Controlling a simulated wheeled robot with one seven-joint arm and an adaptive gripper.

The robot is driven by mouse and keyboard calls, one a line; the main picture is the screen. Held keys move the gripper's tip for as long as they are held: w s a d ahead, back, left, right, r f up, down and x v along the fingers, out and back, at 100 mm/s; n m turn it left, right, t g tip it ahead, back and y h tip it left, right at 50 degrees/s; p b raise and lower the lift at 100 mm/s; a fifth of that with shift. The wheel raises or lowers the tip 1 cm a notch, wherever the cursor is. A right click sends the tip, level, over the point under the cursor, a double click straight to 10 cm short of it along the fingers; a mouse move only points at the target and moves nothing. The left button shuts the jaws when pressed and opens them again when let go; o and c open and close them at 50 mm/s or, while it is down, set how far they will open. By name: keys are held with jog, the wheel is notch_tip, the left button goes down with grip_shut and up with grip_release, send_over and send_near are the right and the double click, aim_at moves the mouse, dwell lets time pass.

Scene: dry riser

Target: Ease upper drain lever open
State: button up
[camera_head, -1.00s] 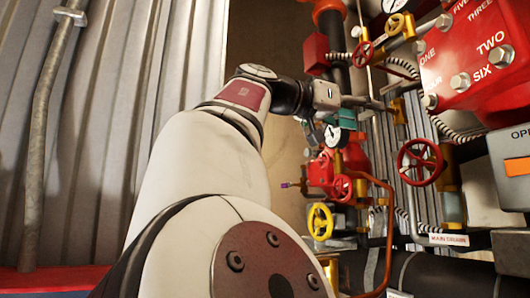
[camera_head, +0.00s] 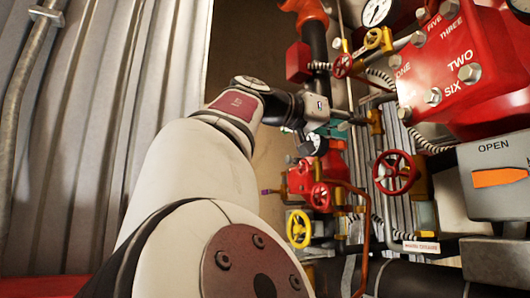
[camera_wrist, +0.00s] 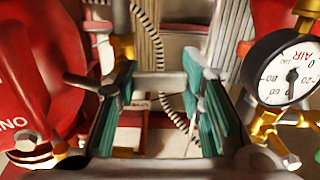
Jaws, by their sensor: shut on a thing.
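My gripper (camera_head: 328,131) is in the middle of the head view, in front of the pipework, with its teal pads partly hidden by the wrist. In the wrist view my gripper (camera_wrist: 163,100) shows a teal pad on each side. A grey metal bar (camera_wrist: 153,82) runs between the pads and looks like the upper drain lever; its full shape is hard to make out. In the head view a grey bar (camera_head: 350,118) reaches from the gripper to a brass fitting (camera_head: 375,122). I cannot tell how far the lever is turned.
A pressure gauge marked AIR (camera_wrist: 289,72) is close right of the gripper. A red housing (camera_wrist: 35,75) is close on its left. Red handwheels (camera_head: 394,172), a yellow handwheel (camera_head: 299,228) and a red numbered box (camera_head: 462,70) crowd the right. Corrugated wall (camera_head: 110,110) fills the left.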

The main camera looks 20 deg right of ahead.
jog(key=shift+o, duration=0.2)
jog(key=n, duration=0.2)
jog(key=f+n, duration=0.1)
jog(key=n, duration=0.1)
jog(key=shift+s+f, duration=0.15)
jog(key=shift+f, duration=0.05)
jog(key=o, duration=1.2)
jog(key=shift+c, duration=0.2)
jog(key=shift+a, duration=0.1)
jog(key=s+a, duration=0.2)
jog(key=a, duration=0.9)
jog(key=shift+s+a, duration=0.15)
jog(key=shift+a, duration=0.15)
